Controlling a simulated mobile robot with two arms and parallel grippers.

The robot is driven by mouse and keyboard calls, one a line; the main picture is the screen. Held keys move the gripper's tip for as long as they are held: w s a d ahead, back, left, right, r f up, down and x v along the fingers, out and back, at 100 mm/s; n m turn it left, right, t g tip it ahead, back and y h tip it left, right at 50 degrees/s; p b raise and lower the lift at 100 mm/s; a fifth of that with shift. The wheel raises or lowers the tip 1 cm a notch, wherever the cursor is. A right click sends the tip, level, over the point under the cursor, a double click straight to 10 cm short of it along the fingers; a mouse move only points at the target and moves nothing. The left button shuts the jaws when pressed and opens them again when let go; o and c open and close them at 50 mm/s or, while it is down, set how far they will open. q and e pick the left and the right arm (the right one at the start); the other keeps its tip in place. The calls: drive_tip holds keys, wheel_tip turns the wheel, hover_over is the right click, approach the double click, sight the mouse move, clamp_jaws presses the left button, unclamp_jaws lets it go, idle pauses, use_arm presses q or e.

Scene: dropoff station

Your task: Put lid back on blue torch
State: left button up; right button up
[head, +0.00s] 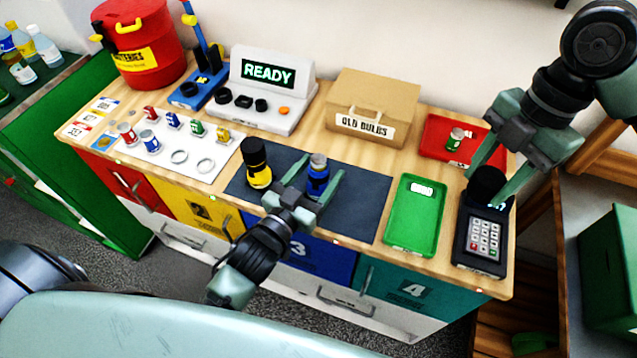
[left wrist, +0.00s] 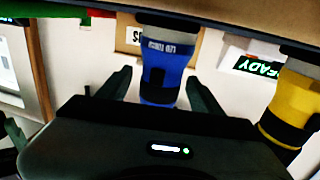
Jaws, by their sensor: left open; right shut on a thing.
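The blue torch (head: 318,181) stands upright on the dark mat (head: 362,207), with a silvery-grey top showing and no black cap on it. My left gripper (head: 308,182) is open with its fingers on either side of the torch. In the left wrist view the blue torch (left wrist: 166,62) is between the two spread fingers (left wrist: 160,92), with a gap on each side. My right gripper (head: 488,174) is shut on a round black piece (head: 487,182), which looks like the lid, over the keypad device. Whether this piece touches the device cannot be told.
A yellow torch with a black top (head: 257,168) stands close left of the blue one. A green tray (head: 431,236), a keypad device (head: 466,241) and a red tray (head: 429,146) with a green battery lie to the right. The OLD BULBS box (head: 385,97) is behind.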

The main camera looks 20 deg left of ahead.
use_arm(q)
clamp_jaws()
drive_tip(key=shift+r, duration=0.1)
use_arm(e)
drive_tip(key=shift+r+p, duration=0.3)
use_arm(q)
wheel_tip(320, 180, up, 20)
idle(0.4)
drive_tip(key=c, duration=0.9)
unclamp_jaws()
clamp_jaws()
